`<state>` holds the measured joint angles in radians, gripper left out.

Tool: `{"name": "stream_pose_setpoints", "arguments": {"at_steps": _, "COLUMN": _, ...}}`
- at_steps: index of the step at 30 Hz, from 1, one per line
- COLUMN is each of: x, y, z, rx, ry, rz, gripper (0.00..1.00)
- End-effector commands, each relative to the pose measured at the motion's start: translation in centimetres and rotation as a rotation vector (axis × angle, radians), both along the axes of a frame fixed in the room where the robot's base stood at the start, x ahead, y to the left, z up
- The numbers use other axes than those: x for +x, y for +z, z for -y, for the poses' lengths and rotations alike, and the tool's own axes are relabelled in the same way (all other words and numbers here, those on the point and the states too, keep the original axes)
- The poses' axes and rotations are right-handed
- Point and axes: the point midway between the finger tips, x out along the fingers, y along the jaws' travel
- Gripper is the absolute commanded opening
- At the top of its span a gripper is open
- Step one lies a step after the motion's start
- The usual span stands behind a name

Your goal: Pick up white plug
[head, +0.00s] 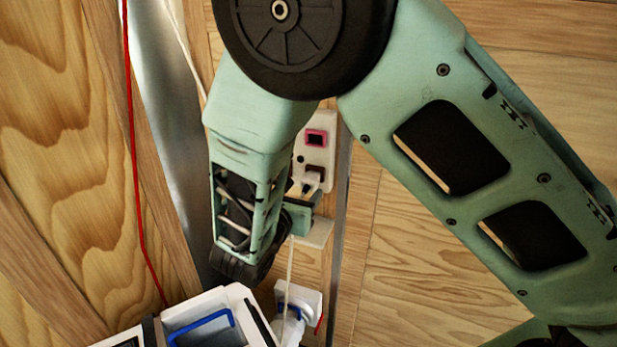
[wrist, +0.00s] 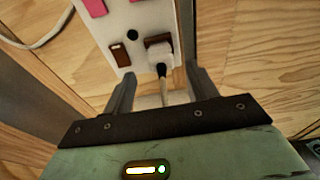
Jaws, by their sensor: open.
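The white plug (wrist: 159,54) sits in a dark socket of a white outlet panel in the wrist view, with its cord running down toward my gripper. My gripper (wrist: 163,82) is open, with one finger on each side of the cord, just below the plug. The fingertips appear apart from the plug. In the head view the panel (head: 325,135) shows beside my arm, and my gripper (head: 303,198) is at its lower part. The plug (head: 313,180) is small and partly hidden there.
A metal post (head: 340,210) stands right of the panel. A white device with a blue handle (head: 205,327) is at the bottom, beside another white fitting (head: 300,298). A red cable (head: 137,180) hangs at left. Wooden walls surround the corner.

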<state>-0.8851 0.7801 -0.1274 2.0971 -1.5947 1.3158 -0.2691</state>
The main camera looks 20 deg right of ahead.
Motion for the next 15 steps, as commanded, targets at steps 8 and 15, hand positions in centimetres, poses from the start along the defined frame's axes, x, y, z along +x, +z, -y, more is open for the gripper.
{"name": "stream_pose_setpoints", "arguments": {"at_steps": 8, "x": 2.3, "y": -0.6, "z": 2.1, "rx": -0.001, "ry": -0.004, "rz": 0.0, "gripper": 0.58}}
{"name": "stream_pose_setpoints", "arguments": {"at_steps": 15, "x": 4.0, "y": -1.0, "z": 3.4, "rx": 0.0, "ry": -0.002, "rz": 0.001, "gripper": 0.58}}
